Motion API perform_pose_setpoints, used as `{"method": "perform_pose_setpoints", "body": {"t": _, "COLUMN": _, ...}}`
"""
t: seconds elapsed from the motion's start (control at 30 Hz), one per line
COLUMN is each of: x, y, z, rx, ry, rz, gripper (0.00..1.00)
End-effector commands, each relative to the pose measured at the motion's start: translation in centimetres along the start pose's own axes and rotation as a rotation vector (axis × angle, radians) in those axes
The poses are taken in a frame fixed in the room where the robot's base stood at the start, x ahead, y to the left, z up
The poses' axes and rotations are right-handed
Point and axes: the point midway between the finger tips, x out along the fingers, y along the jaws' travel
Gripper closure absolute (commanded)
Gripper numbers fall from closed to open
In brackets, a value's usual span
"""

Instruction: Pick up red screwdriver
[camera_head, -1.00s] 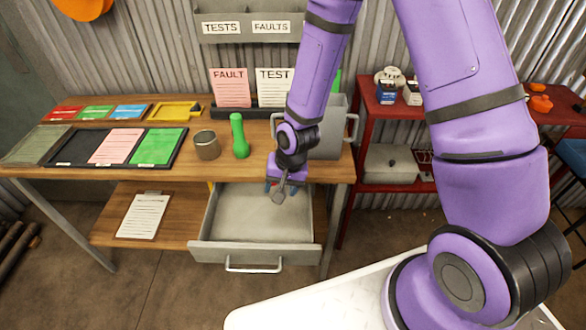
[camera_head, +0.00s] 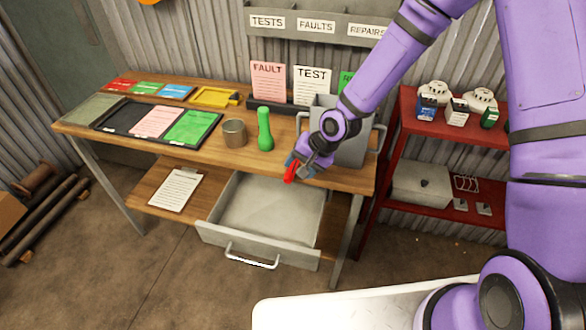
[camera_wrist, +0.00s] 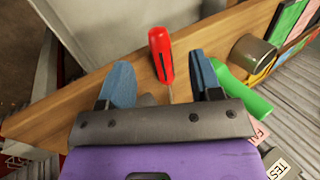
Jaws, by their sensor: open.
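The red screwdriver (camera_head: 290,173) shows at the front edge of the wooden workbench (camera_head: 280,175), beside my gripper (camera_head: 302,166). In the wrist view, its red handle (camera_wrist: 161,52) points away from the palm, and its thin shaft runs back toward the palm. It lies between the two blue fingers of my gripper (camera_wrist: 160,70), with a gap on each side. The gripper is open and holds nothing. The shaft's tip is hidden behind the gripper body. I cannot tell how high the fingers are above the bench top.
An open grey drawer (camera_head: 262,254) sticks out below the bench edge. A green flashlight (camera_head: 265,130) and a metal can (camera_head: 235,133) stand left of the gripper. A grey handled bin (camera_head: 350,150) stands close behind it. A red shelf (camera_head: 450,130) is at the right.

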Motion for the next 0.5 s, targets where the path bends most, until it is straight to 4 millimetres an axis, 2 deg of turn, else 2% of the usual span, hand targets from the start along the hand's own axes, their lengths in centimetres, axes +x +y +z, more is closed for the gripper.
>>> {"method": "perform_pose_setpoints", "body": {"t": 0.27, "x": 1.7, "y": 0.1, "z": 0.0, "rx": -0.001, "ry": -0.001, "rz": 0.001, "gripper": 0.42}}
{"method": "perform_pose_setpoints", "body": {"t": 0.5, "x": 5.0, "y": 0.3, "z": -0.2, "rx": -0.003, "ry": -0.002, "rz": 0.001, "gripper": 0.42}}
